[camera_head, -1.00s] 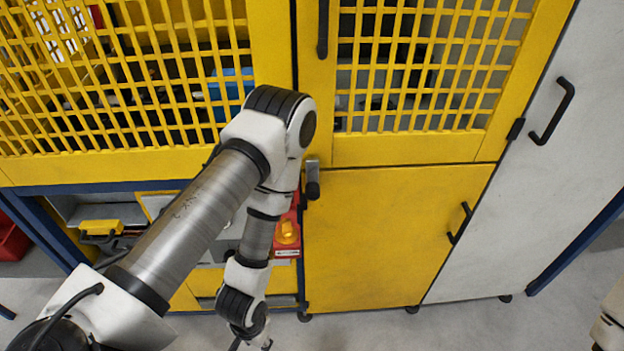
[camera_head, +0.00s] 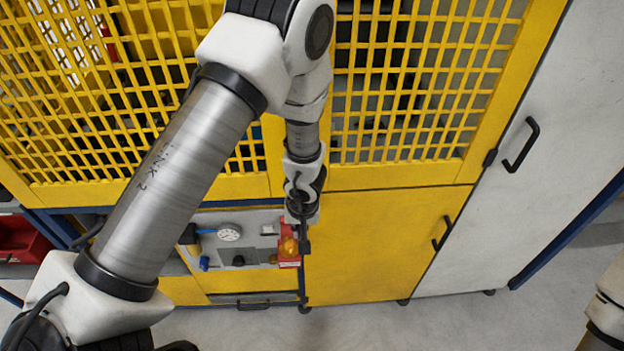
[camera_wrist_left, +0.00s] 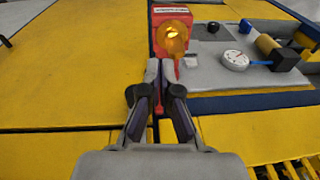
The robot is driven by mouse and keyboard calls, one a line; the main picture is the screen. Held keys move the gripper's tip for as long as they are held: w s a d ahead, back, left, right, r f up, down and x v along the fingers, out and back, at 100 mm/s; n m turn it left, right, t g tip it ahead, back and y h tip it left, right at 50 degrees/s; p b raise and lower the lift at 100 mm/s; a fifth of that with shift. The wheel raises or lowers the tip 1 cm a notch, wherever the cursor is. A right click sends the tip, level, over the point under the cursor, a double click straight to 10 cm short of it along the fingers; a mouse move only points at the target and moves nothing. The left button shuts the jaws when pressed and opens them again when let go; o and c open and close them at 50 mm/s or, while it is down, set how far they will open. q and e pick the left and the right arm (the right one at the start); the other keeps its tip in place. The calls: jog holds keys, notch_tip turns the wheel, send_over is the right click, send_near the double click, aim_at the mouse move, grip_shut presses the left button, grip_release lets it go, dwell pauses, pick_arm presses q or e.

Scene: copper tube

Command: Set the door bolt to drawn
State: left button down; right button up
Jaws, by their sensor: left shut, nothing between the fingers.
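The door bolt cannot be made out now. The seam by the yellow lower door (camera_head: 375,245), where a grey and black bolt handle showed earlier, is covered by my left wrist and gripper. My left gripper (camera_head: 304,245) points down in front of the left edge of this door, beside the red switch box (camera_head: 289,257). In the left wrist view, my left gripper (camera_wrist_left: 160,66) is shut and empty. Its fingertips are just below the red box and its orange knob (camera_wrist_left: 173,38); whether they touch anything cannot be told. My right gripper is out of view.
A grey panel with a pressure gauge (camera_head: 229,232) and blue fittings is left of the red box. Yellow mesh doors (camera_head: 425,90) are above. A white door (camera_head: 540,165) with a black handle stands at right. The floor in front is clear.

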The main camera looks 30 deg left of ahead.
pick_arm(q)
jog(key=w+r+t+p, duration=0.2)
jog(key=w+r, duration=0.4)
jog(key=r, duration=0.7)
jog(key=shift+d+p, duration=0.25)
jog(key=shift+p, duration=0.5)
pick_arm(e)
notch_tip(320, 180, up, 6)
pick_arm(q)
jog(key=b+x, duration=0.2)
jog(key=x, duration=0.2)
jog(key=b+x, duration=0.3)
jog(key=x, duration=0.1)
jog(key=b+x, duration=0.2)
jog(key=x, duration=0.3)
jog(key=shift+s+d+f+b, duration=0.1)
jog(key=shift+s+b, duration=0.25)
jog(key=shift+f+b, duration=0.3)
jog(key=shift+f, duration=0.15)
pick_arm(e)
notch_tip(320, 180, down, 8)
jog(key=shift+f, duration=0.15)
